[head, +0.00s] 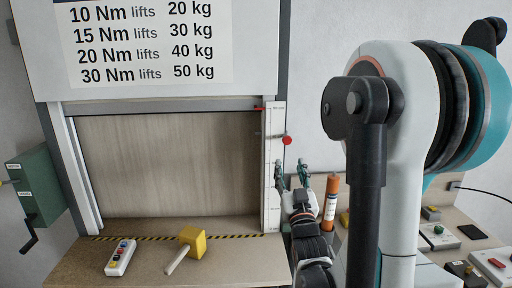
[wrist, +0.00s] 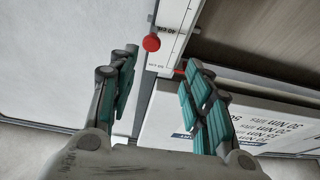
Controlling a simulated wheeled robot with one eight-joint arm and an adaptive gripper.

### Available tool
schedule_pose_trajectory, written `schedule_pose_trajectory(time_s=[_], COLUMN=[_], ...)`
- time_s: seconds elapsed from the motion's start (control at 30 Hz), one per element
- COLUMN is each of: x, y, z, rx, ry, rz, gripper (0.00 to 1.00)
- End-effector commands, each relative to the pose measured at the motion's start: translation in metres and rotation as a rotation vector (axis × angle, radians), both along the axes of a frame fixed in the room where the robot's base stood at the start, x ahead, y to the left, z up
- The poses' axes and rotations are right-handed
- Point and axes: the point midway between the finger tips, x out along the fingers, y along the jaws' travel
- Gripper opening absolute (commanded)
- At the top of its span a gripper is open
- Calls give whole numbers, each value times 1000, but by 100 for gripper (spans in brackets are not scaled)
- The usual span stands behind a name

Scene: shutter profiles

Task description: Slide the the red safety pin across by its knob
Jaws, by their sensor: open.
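The red safety pin's round knob (head: 287,141) sticks out at the right edge of the white scale strip (head: 273,160), beside the shutter opening. A thin grey rod leads left from the knob onto the strip. My gripper (head: 291,172) is open and empty, just below the knob in the head view. In the wrist view the red knob (wrist: 152,42) lies beyond the fingertips, between the lines of the two teal-padded fingers of my gripper (wrist: 162,72). The fingers appear apart from the knob.
A yellow-headed mallet (head: 193,241) and a button box (head: 121,257) lie on the bench below. A green crank box (head: 38,187) hangs at left. An orange cylinder (head: 330,203) stands right of my gripper, near control boxes (head: 438,236).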

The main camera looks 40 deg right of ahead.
Motion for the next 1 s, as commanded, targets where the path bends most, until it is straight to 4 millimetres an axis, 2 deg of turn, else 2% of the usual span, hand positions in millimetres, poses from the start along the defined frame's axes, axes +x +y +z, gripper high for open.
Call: schedule_pose_trajectory(time_s=[0.1, 0.27, 0.7, 1.0], x=[-9, -1, 65, 94], y=[-11, -18, -57, -74], z=[-2, 4, 35, 49], rx=[-17, -19, -18, -18], ry=[-25, -28, -26, -26], rz=[-25, -27, -25, -25], gripper=[45, 45, 45, 45])
